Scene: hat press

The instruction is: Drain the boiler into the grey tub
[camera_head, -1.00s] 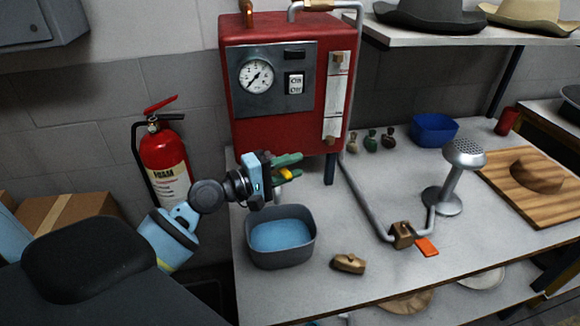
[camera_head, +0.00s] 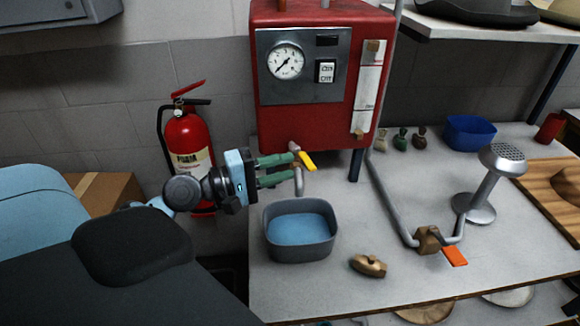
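The red boiler (camera_head: 310,120) stands at the back left of the bench, with a dial gauge (camera_head: 286,61) and a sight strip (camera_head: 368,88) on its front. Below it a drain pipe (camera_head: 299,184) bends down, with a yellow lever (camera_head: 307,161) slanting at its top. The grey tub (camera_head: 299,254) sits under the pipe with a flat light-blue surface inside, which looks like water. No stream shows at the spout. My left gripper (camera_head: 294,167) is open, its green fingers pointing right; the lever lies just past the upper fingertip. Contact is unclear. My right gripper is out of view.
A fire extinguisher (camera_head: 188,145) hangs on the wall behind my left arm. A pipe with a brass valve and orange pedal (camera_head: 454,256) leads to a steamer head (camera_head: 502,158). A blue bowl (camera_head: 469,132) stands behind.

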